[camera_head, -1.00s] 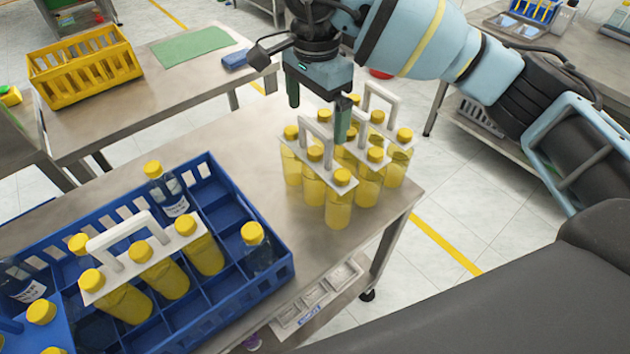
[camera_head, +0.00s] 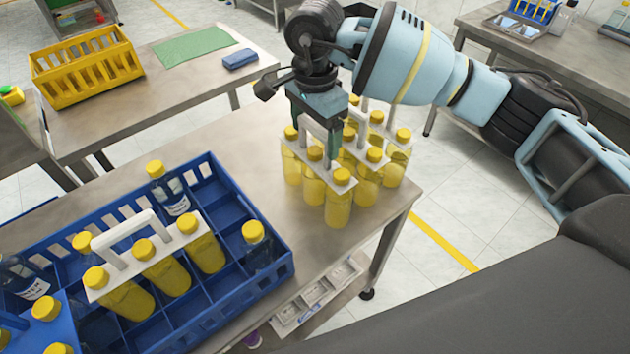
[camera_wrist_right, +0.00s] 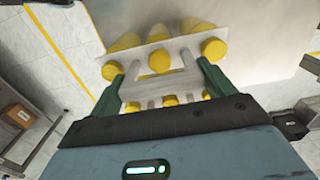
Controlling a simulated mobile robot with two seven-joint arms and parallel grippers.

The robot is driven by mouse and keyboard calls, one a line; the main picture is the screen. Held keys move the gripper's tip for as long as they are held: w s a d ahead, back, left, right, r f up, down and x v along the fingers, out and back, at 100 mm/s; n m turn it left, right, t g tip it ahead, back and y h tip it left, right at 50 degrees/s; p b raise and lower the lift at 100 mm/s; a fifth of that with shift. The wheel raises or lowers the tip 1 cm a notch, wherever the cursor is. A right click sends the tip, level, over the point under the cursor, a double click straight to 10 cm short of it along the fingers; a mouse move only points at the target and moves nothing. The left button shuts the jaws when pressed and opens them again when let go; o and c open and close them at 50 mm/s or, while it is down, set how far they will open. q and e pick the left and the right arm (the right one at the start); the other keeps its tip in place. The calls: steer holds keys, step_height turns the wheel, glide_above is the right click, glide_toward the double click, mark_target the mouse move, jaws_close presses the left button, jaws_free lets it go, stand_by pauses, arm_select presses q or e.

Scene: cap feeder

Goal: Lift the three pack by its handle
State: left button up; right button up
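Several three packs of yellow-capped bottles with yellow liquid, each with a white carrier and handle, stand together on the metal table. The front three pack (camera_head: 314,187) is nearest the blue crate. My right gripper (camera_head: 314,133) is down at its white handle. In the right wrist view, the open green fingers of my right gripper (camera_wrist_right: 159,72) are on either side of the white handle (camera_wrist_right: 158,88), with gaps visible. Another three pack (camera_head: 163,272) stands in the blue crate (camera_head: 277,270). My left gripper is not in view.
The crate also holds single bottles, such as a clear one (camera_head: 258,245), and has empty compartments. The packs stand near the table's (camera_head: 252,165) right edge. A yellow crate (camera_head: 85,70) and a green mat (camera_head: 194,47) are on another table behind.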

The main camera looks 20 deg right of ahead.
steer(key=shift+r, duration=0.1)
steer(key=c, duration=1)
steer(key=shift+r, duration=0.1)
steer(key=shift+r, duration=1.65)
steer(key=s+a, duration=0.1)
steer(key=s, duration=0.4)
steer(key=s+a+r, duration=0.1)
steer(key=s, duration=0.4)
steer(key=s+a+b, duration=0.1)
steer(key=s, duration=0.4)
steer(key=shift+s+r, duration=0.2)
steer(key=shift+s, duration=0.15)
